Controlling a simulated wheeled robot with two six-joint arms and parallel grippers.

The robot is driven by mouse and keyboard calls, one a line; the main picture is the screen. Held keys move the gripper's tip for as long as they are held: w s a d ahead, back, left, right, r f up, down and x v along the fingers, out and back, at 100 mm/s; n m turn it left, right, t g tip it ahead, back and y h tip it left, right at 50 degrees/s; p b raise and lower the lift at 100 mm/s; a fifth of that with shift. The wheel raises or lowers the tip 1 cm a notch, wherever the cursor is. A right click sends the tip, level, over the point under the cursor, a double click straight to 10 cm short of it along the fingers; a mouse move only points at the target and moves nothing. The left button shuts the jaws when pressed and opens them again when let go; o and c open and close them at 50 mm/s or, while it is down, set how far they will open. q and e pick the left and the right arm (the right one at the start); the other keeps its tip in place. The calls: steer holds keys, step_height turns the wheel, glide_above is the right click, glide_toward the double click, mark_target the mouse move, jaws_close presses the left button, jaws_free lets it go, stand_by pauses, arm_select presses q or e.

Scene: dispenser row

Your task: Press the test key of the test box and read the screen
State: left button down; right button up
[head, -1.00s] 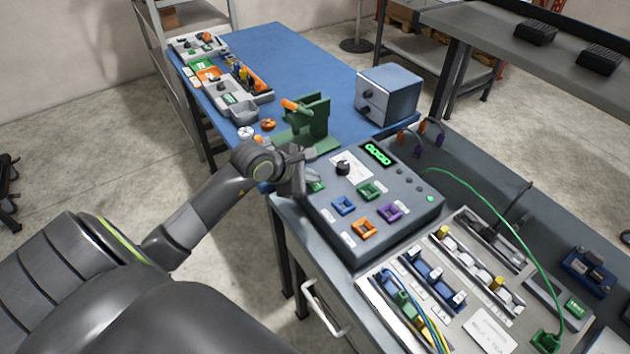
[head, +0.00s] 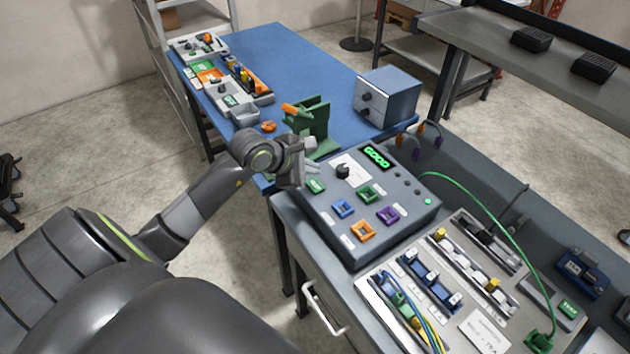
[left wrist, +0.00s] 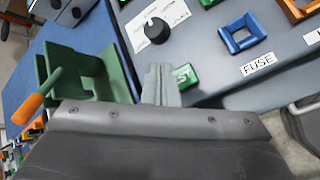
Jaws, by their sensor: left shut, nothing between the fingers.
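The grey test box (head: 375,205) stands on the grey bench with its sloped panel up. Its screen (head: 377,157) is lit with green characters that look like GOOD. The green test key (head: 316,186) is at the panel's left edge; the left wrist view shows the key (left wrist: 186,76) with its first letters hidden by my fingers. My left gripper (head: 312,169) is shut and empty, its fingertips beside and apparently just above the key; I cannot tell whether they touch. They also show in the left wrist view (left wrist: 160,87). My right gripper is not in view.
A black knob (head: 343,171) and blue, green, orange and purple square sockets share the panel. A green stand (head: 308,122) with an orange handle is close behind my gripper on the blue table. A green cable (head: 500,218) arches over the bench at right.

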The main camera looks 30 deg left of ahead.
arm_select(q)
step_height(320, 180, up, 3)
steer(key=shift+f+p, duration=0.2)
steer(key=shift+p, duration=0.35)
stand_by(0.4)
